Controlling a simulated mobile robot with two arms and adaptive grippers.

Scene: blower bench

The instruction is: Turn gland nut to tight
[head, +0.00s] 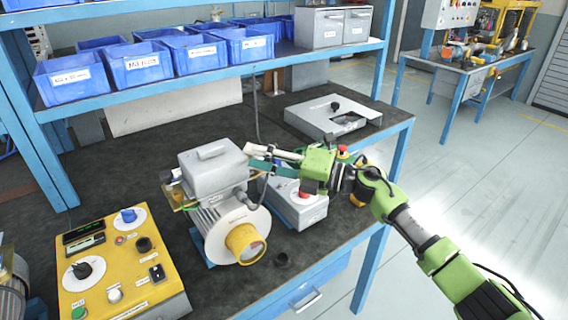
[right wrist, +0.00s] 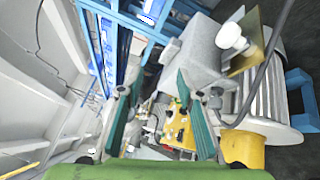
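The grey motor (head: 215,170) stands on the dark bench with a box on top, a finned body and a yellow end piece (head: 245,243). A grey cable gland with its nut (head: 246,199) sticks out of the right side of the box, and a dark cable (head: 266,187) runs from it. My right gripper (head: 252,160) is beside the box, above the gland and apart from it. In the right wrist view its two teal fingers (right wrist: 155,85) are spread with nothing between them. My left gripper is out of view.
A grey box with a red knob (head: 300,203) sits under my right gripper. A yellow control panel (head: 122,268) is at the front left. A grey plate fixture (head: 332,118) lies at the back right. Blue bins (head: 138,64) fill the shelf above.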

